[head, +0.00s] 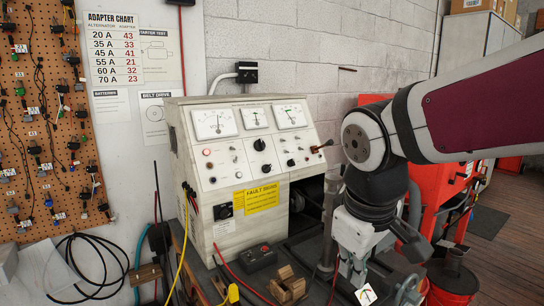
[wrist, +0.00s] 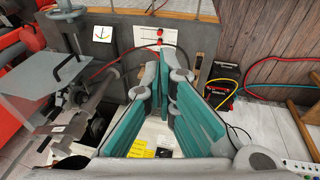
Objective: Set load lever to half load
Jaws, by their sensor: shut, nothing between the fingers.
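The test bench (head: 222,240) has a sloped, light control panel with dials and knobs. A short lever with a dark reddish knob (head: 322,146) sticks out at the panel's right edge; it looks like the load lever, but no load scale beside it is readable.
A yellow fault label (head: 256,197) is on the bench front. A black box (head: 258,257) and a wooden block (head: 287,284) lie in front. Red and yellow cables run there. A red cabinet (head: 425,198) stands right, behind my arm. A pegboard (head: 38,120) hangs left.

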